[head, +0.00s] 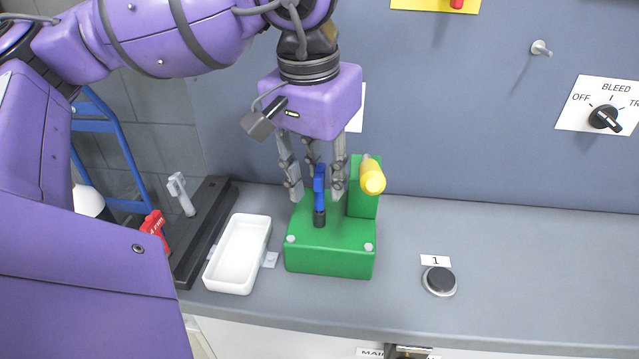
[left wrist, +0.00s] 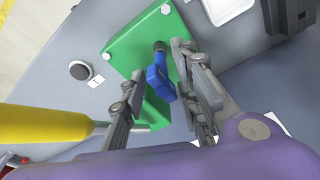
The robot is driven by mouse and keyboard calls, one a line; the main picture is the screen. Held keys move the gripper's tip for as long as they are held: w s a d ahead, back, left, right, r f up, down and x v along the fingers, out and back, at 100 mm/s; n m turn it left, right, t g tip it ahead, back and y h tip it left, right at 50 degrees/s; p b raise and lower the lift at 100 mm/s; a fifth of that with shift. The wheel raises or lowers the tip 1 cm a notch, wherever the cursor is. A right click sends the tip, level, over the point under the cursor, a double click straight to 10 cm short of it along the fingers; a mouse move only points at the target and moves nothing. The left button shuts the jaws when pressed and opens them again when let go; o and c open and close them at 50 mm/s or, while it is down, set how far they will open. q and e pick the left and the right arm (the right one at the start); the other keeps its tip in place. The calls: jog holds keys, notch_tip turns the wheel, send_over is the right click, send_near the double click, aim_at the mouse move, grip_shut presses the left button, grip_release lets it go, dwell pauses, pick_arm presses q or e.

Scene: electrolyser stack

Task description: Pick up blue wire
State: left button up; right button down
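The blue wire (head: 320,186) stands upright on the green block (head: 330,258), its dark lower end at the block's top. My left gripper (head: 315,192) points down over it and is open, with fingers on either side of the wire's upper part. In the left wrist view the blue wire (left wrist: 157,82) lies between the spread fingers (left wrist: 152,75), with a gap on the left finger's side. On the right side I cannot tell whether a finger touches it. My right gripper is not in view.
A yellow cylinder (head: 372,178) sticks out from the green block's raised back, close to the right finger. A white tray (head: 213,279) stands left of the block, beside a black rack (head: 190,268). A round black button (head: 439,281) is at right. The grey counter beyond is clear.

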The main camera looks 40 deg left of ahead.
pick_arm(q)
grip_shut()
jog(key=shift+r, duration=0.1)
